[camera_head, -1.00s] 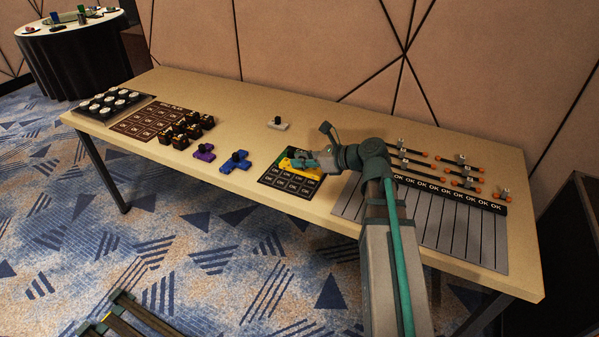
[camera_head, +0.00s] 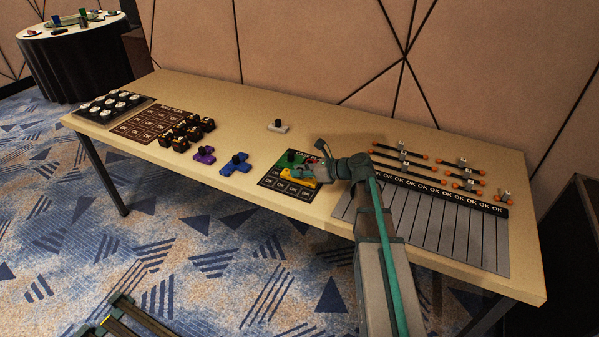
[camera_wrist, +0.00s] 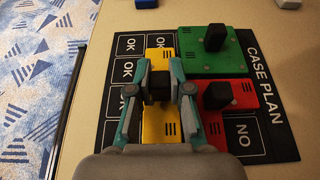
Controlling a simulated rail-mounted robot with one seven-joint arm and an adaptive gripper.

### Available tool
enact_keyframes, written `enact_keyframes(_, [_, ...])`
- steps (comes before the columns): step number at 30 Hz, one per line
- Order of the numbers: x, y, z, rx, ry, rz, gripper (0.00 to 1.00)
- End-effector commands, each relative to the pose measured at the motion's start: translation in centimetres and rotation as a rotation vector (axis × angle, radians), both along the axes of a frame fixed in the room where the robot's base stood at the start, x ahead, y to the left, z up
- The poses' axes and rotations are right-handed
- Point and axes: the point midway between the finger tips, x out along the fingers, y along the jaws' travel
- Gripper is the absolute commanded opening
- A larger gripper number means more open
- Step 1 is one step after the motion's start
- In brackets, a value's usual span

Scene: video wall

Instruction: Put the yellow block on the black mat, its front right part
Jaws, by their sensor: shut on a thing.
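The yellow block (camera_head: 304,182) is over the right part of the black mat (camera_head: 268,181), on it or just above it; I cannot tell which. In the wrist view, my gripper (camera_wrist: 160,88) is shut on the black knob of the yellow block (camera_wrist: 159,54). The gripper also shows in the head view (camera_head: 298,173). The yellow block lies beside a green block (camera_wrist: 225,61) and a red block (camera_wrist: 242,95), which are on the back part of the mat (camera_wrist: 271,120). Several "OK" cells along the mat's front are uncovered. My gripper hides part of the yellow block and mat.
A blue block (camera_head: 234,164) and a purple block (camera_head: 204,154) lie left of the mat. A pale block with a black knob (camera_head: 277,126) stands behind. A grey striped panel (camera_head: 440,232) with sliders lies to the right. The table's front edge is close.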

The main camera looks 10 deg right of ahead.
Motion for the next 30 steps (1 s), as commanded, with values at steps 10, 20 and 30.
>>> enact_keyframes(10, [0.00, 0.00, -0.33, 0.001, -0.001, 0.000, 0.00])
enact_keyframes(20, [-0.01, 0.01, -0.51, 0.001, -0.001, 0.000, 0.44])
enact_keyframes(30, [-0.20, -0.25, -0.04, 0.001, -0.001, -0.001, 0.44])
